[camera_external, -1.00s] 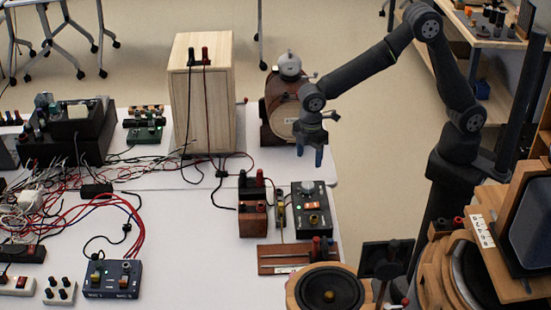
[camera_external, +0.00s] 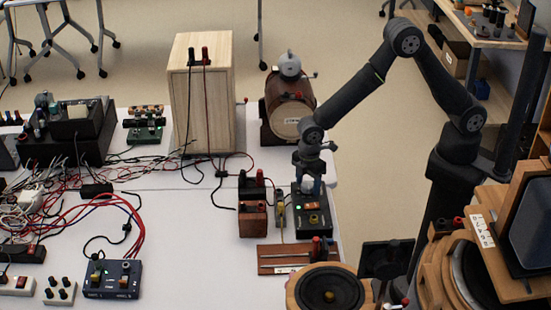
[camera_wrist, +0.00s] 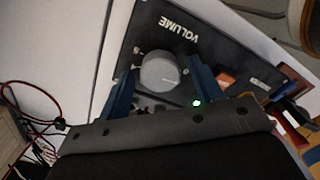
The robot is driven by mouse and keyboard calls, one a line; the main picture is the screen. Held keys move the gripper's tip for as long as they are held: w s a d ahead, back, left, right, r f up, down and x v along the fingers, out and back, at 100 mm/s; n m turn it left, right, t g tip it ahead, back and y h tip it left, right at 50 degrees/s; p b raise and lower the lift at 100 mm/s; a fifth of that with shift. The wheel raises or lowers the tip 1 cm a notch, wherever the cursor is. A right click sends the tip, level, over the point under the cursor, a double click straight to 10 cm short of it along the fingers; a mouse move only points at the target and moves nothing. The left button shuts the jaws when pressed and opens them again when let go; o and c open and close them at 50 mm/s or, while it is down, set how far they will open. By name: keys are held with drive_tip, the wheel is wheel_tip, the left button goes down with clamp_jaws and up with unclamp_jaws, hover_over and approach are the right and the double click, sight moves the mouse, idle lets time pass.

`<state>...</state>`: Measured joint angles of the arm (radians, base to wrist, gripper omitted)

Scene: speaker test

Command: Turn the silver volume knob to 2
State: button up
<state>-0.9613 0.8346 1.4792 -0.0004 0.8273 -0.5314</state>
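The silver volume knob (camera_wrist: 160,73) is round and sits on a black box marked VOLUME (camera_wrist: 179,29). In the wrist view, my gripper (camera_wrist: 159,68) is open, with one blue finger on each side of the knob. In the external view, my gripper (camera_external: 309,186) points down over the back of the black box (camera_external: 314,223), and the fingers partly hide the knob. Most scale marks and the knob's pointer are hidden or too small to read.
An orange switch (camera_wrist: 226,79) and a lit green light (camera_wrist: 196,102) are on the box near the right finger. A tall wooden speaker cabinet (camera_external: 202,110) stands behind to the left. A brown round speaker (camera_external: 290,108) stands behind the box. Cables cover the left table.

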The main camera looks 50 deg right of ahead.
drive_tip(key=c, duration=0.9)
drive_tip(key=shift+m, duration=0.4)
drive_tip(key=m, duration=0.3)
drive_tip(key=shift+m, duration=0.3)
drive_tip(key=m, duration=0.3)
drive_tip(key=shift+m, duration=0.3)
drive_tip(key=m, duration=0.6)
drive_tip(key=shift+m, duration=0.4)
drive_tip(key=o, duration=1)
